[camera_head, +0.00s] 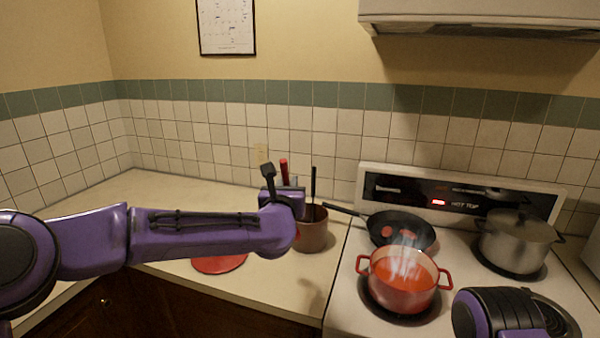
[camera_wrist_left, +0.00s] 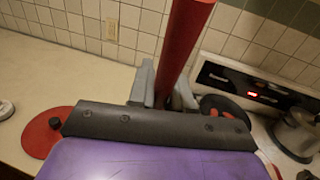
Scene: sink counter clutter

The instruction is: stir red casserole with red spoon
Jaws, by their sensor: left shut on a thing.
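The red casserole (camera_head: 402,297) stands on the front left burner, open, with red contents and steam rising. My left gripper (camera_head: 284,188) is at the utensil crock, left of the casserole. It is shut on the red spoon (camera_head: 284,167), whose upright red handle also shows between the fingers (camera_wrist_left: 164,92) in the left wrist view (camera_wrist_left: 187,38). The spoon's lower end is hidden behind my arm, so I cannot tell whether it is inside the crock. Part of my right arm shows at the lower right; its fingers are out of view.
The brown crock (camera_head: 314,236) holds a dark utensil (camera_head: 313,183). A black pan (camera_head: 410,222) with red pieces sits behind the casserole. A lidded steel pot (camera_head: 515,243) stands at the back right.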

